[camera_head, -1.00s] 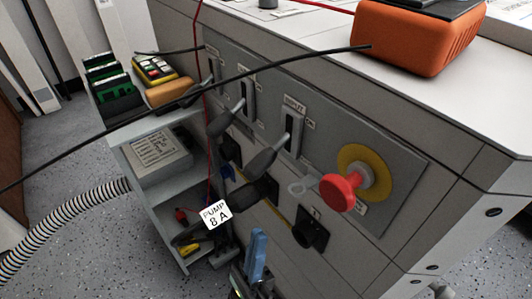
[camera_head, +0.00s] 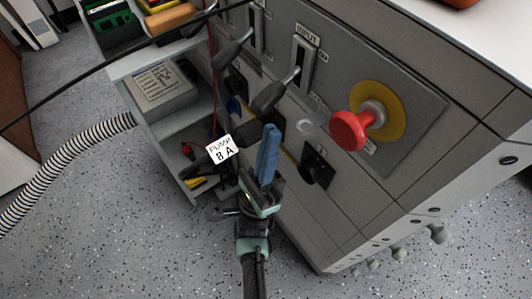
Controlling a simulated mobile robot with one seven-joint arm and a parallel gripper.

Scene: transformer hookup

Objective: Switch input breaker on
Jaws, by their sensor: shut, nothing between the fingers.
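The grey cabinet panel holds two breakers with slotted plates and dark-gripped levers. The farther breaker (camera_head: 256,28) has a similar lever (camera_head: 229,54), also pointing out and down. My gripper (camera_head: 271,130), with blue fingers, is shut and empty. In the picture it shows just below the nearer lever's grip; contact cannot be told.
A red emergency knob (camera_head: 348,131) on a yellow disc sticks out at the right of the panel. A tag reading PUMP 8 A (camera_head: 220,150) hangs left of my gripper. A black cable crosses the upper left. Shelves (camera_head: 165,123) stand left.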

